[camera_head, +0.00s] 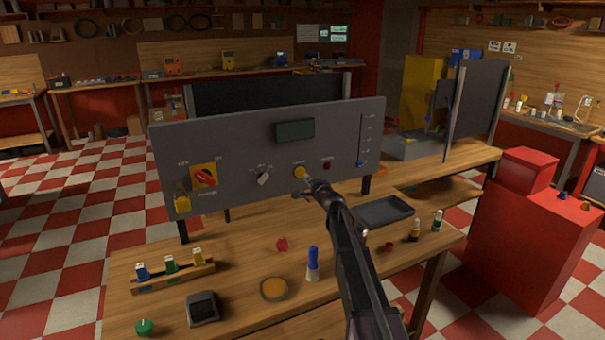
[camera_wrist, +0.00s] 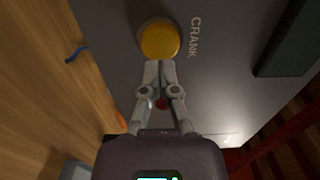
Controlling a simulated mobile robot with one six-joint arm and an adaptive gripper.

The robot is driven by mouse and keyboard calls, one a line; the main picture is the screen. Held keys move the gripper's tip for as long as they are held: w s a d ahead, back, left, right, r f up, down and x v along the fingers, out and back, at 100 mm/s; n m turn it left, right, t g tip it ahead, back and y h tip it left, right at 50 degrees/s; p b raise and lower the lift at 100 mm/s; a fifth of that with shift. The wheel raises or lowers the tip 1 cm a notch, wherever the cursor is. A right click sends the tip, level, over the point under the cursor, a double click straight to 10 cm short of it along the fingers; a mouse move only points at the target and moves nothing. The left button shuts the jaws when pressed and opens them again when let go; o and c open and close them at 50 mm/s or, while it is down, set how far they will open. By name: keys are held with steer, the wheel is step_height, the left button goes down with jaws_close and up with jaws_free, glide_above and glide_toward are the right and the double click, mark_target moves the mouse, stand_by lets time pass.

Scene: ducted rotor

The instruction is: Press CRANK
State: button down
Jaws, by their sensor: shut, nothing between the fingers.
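The CRANK button is a round yellow push button (camera_head: 300,172) on the grey control panel (camera_head: 225,145), low and right of the panel's middle. In the wrist view the yellow button (camera_wrist: 160,41) has the label CRANK beside it. My gripper (camera_head: 313,184) is at the panel just below and right of the button. In the wrist view my gripper (camera_wrist: 159,64) is shut and empty, its fingertips together at the button's edge. I cannot tell whether they touch it. A dark red round part (camera_wrist: 161,103) shows partly hidden behind the fingers.
The panel also carries a red rotary switch (camera_head: 205,177), a yellow padlock-like piece (camera_head: 182,202), a selector knob (camera_head: 263,178), a dark display (camera_head: 295,130) and a slider (camera_head: 360,164).

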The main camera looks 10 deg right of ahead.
steer(key=shift+v, duration=1.6)
steer(key=shift+s, duration=0.1)
